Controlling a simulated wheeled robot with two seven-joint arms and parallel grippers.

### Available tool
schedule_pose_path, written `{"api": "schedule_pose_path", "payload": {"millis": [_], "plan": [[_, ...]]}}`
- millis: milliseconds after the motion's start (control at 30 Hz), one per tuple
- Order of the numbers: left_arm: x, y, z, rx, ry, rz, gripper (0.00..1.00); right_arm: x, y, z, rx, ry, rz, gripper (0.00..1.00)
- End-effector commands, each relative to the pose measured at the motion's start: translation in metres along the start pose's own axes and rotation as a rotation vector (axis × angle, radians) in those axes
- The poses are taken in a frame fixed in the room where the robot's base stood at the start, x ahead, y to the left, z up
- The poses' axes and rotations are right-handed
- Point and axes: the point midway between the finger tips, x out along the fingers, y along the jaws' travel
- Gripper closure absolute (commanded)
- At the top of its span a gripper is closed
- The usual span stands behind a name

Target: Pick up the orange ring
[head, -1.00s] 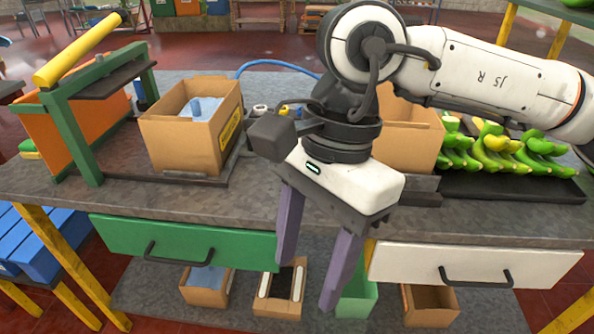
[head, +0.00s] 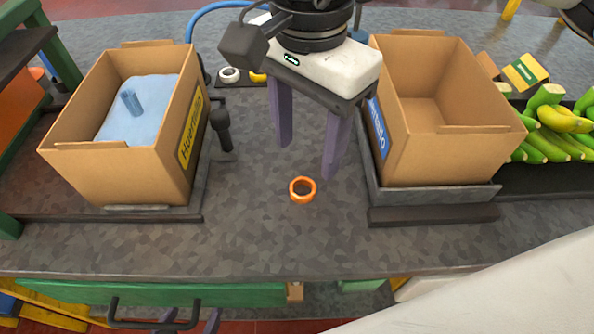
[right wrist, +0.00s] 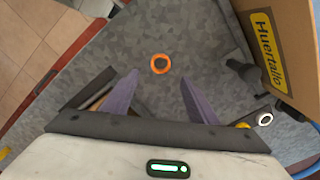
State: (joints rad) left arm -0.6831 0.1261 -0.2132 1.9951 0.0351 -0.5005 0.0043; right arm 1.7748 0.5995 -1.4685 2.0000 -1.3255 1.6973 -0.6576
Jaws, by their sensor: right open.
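The orange ring (head: 302,190) lies flat on the grey table between the two cardboard boxes. My right gripper (head: 309,158) is open, its two purple fingers pointing down with nothing between them. In the head view the ring shows just below the fingertips, apart from them. In the right wrist view the ring (right wrist: 160,63) appears beyond and roughly midway between the open fingertips (right wrist: 159,80). Two purple tips, apparently of my left gripper (head: 188,322), show at the bottom edge; the rest is out of frame.
A box with blue lining (head: 185,140) stands left and an empty box (head: 391,165) right. A black tool (head: 222,128) lies beside the left box. A white ring (head: 229,75) and a yellow item (head: 257,77) sit behind. Bananas (head: 552,140) lie far right. Table around the orange ring is clear.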

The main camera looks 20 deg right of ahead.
Motion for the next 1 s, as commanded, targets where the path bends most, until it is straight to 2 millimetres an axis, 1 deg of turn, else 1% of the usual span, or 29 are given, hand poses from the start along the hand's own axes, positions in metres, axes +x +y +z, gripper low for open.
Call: {"api": "schedule_pose_path", "payload": {"millis": [33,100,200,333,500,600,700,900,967,1000], "plan": [[0.0,0.001,0.004,-0.001,-0.007,0.001,0.31,0.008,0.001,0.0,0.0,-0.001,0.003,0.46],[0.0,0.001,0.007,-0.002,-0.015,0.001,0.31,0.017,0.0,0.0,0.001,0.0,0.001,0.46],[-0.001,0.001,0.01,-0.002,-0.021,0.001,0.31,0.024,0.0,0.001,0.0,-0.001,0.001,0.46],[-0.002,0.001,0.009,-0.003,-0.021,0.002,0.31,0.035,-0.001,0.002,-0.001,-0.001,0.001,0.46],[-0.003,0.001,0.007,-0.003,-0.017,0.001,0.31,0.062,-0.002,0.004,-0.001,-0.001,0.003,0.46],[-0.003,0.001,0.006,-0.003,-0.014,0.001,0.31,0.073,-0.002,0.004,0.0,-0.002,0.001,0.46],[-0.002,0.001,0.004,-0.003,-0.01,0.001,0.31,0.077,-0.002,0.003,-0.001,-0.001,-0.001,0.46],[0.0,0.0,0.0,-0.001,-0.002,-0.001,0.31,0.077,-0.002,0.004,-0.001,-0.001,-0.001,0.46],[0.0,0.0,0.0,-0.001,-0.003,-0.001,0.31,0.077,-0.002,0.004,0.0,-0.001,-0.001,0.57],[0.0,0.0,0.0,-0.001,-0.003,-0.001,0.31,0.077,-0.002,0.004,0.0,-0.001,-0.001,0.63]]}}
